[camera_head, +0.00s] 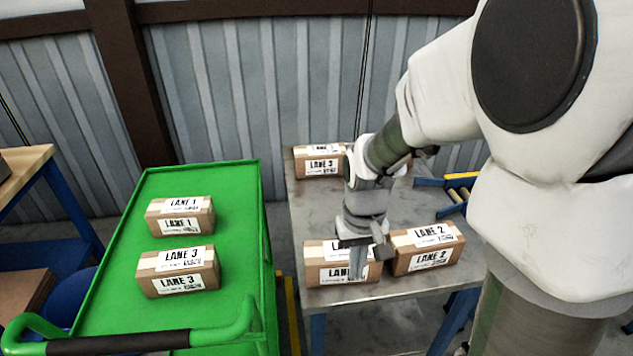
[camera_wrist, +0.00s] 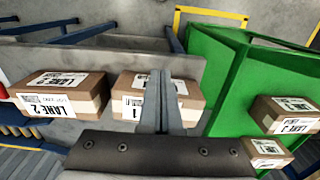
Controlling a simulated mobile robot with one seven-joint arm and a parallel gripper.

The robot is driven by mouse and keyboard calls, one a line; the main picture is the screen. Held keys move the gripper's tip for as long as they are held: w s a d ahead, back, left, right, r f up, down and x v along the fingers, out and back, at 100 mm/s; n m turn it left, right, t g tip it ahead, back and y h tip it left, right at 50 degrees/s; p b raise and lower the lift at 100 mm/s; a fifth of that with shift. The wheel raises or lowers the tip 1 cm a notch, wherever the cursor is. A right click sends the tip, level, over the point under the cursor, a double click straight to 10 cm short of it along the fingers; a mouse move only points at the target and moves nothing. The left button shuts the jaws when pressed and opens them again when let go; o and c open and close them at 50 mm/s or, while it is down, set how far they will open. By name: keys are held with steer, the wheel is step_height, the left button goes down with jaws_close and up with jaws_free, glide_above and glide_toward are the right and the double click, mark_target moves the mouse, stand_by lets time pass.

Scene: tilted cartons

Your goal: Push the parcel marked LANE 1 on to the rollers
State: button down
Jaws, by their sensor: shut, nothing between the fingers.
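On the grey table (camera_head: 320,210), a brown parcel (camera_head: 313,273) stands at the front edge, partly hidden behind my gripper (camera_head: 357,270). Its number is covered in the head view; in the wrist view the parcel (camera_wrist: 188,92) shows a label with a "1". My gripper is shut and empty, pointing down in front of this parcel's label side; I cannot tell if it touches. In the wrist view the closed fingers (camera_wrist: 162,80) overlap the parcel. Another LANE 1 parcel (camera_head: 180,215) lies on the green cart (camera_head: 235,200). Rollers (camera_head: 459,193) with a blue frame show behind the table's right side.
A LANE 2 parcel (camera_head: 427,247) stands just right of the table's front parcel. A LANE 3 parcel (camera_head: 319,161) is at the table's back left. Another LANE 3 parcel (camera_head: 178,270) lies on the cart. The table's middle left is clear.

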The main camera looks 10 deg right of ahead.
mark_target(342, 262)
step_height(342, 262, down, 10)
steer(key=shift+s+r+b, duration=0.1)
steer(key=shift+r+b, duration=0.05)
steer(key=shift+b, duration=1)
steer(key=w, duration=0.3)
steer(key=shift+w, duration=0.6)
